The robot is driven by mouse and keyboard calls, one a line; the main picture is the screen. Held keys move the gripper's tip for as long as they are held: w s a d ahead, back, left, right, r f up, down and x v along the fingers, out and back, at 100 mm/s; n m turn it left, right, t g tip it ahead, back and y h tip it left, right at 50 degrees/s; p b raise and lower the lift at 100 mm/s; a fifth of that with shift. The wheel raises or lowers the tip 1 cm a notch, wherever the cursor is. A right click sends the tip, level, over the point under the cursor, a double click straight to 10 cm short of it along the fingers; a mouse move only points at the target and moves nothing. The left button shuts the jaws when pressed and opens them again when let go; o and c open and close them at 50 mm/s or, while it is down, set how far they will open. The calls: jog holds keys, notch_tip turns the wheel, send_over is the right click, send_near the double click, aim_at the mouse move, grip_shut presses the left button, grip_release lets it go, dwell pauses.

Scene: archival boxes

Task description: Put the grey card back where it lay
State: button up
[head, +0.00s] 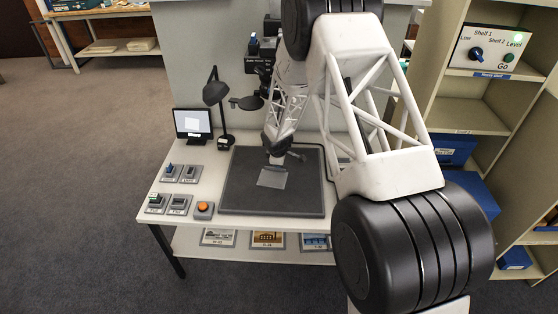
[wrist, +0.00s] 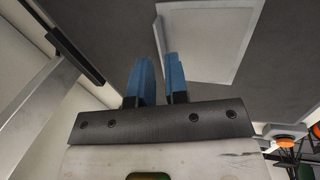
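The grey card (head: 271,179) lies on the dark mat (head: 240,201) on the white table in the head view. It is a flat, light grey rectangle with a paler edge. My gripper (head: 276,158) is just beyond the card's far edge, low over the mat. In the wrist view the card (wrist: 212,42) shows at top centre-right, partly behind the right blue finger. The two blue fingers of my gripper (wrist: 156,62) stand apart, with no object clearly between them. Whether a fingertip touches the card or mat cannot be told.
Switch boxes (head: 180,173) and an orange button (head: 203,208) sit left of the mat. A small screen (head: 193,124) and a black lamp (head: 216,95) stand behind them. Framed pictures (head: 267,239) are on the lower shelf. Shelving with blue boxes (head: 454,149) is at right.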

aim_at(280, 170)
jog(key=shift+x, duration=2.2)
grip_shut()
jog(key=shift+s+a, duration=0.1)
jog(key=shift+s+a, duration=6.4)
jog(key=shift+o, duration=2.1)
grip_release()
jog(key=v, duration=0.7)
jog(key=shift+r, duration=0.4)
